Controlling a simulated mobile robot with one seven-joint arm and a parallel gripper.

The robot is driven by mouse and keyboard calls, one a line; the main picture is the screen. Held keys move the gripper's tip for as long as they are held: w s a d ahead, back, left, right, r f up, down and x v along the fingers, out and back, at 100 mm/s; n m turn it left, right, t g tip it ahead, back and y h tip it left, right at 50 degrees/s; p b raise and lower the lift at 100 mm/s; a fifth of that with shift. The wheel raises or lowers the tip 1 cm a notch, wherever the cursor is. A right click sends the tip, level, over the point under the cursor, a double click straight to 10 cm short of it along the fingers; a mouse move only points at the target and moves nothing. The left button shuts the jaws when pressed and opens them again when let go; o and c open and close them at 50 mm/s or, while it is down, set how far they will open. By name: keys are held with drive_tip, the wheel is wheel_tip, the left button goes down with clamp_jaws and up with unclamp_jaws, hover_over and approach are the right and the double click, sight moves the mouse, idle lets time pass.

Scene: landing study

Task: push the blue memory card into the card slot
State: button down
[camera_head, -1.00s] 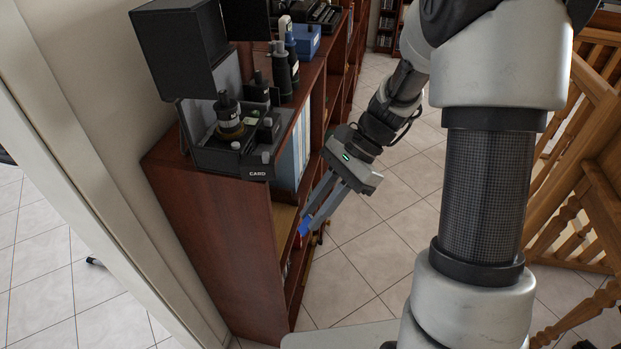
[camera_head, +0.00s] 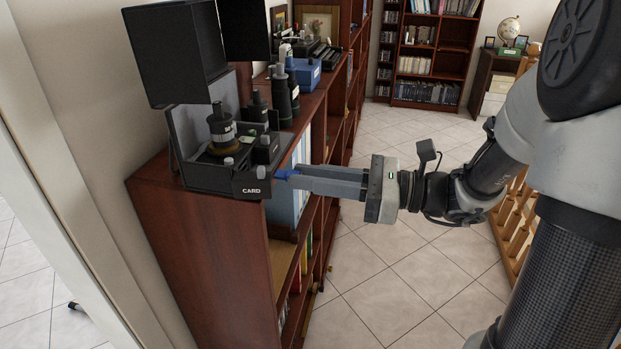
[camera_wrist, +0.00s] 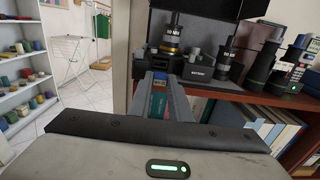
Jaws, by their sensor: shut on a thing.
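My gripper (camera_head: 290,176) is shut on the blue memory card (camera_head: 283,174), which pokes a little out past the fingertips. The fingers point left, roughly level, toward a black box marked CARD (camera_head: 252,189) on top of the bookcase. The card's tip is close to the right side of this box; I cannot tell if it touches. The slot opening itself cannot be made out. In the wrist view the card (camera_wrist: 159,82) lies between the two long fingers, below the black case.
The black open case (camera_head: 186,132) holds dark cylinders. Dark bottles (camera_head: 283,97) and a blue box (camera_head: 305,73) stand behind on the bookcase (camera_head: 185,235). A wall is close on the left. Tiled floor (camera_head: 385,285) is open to the right.

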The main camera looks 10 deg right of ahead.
sight(285, 174)
drive_tip(key=shift+r+p, duration=0.2)
drive_tip(key=shift+p, duration=0.3)
drive_tip(key=shift+f+p+x, duration=0.2)
drive_tip(key=shift+p+x, duration=0.1)
drive_tip(key=shift+x, duration=2.05)
drive_tip(key=shift+p+x, duration=0.5)
drive_tip(key=shift+x, duration=1.1)
drive_tip(key=c, duration=1.6)
unclamp_jaws()
drive_tip(key=shift+o, duration=0.2)
drive_tip(key=shift+d, duration=0.1)
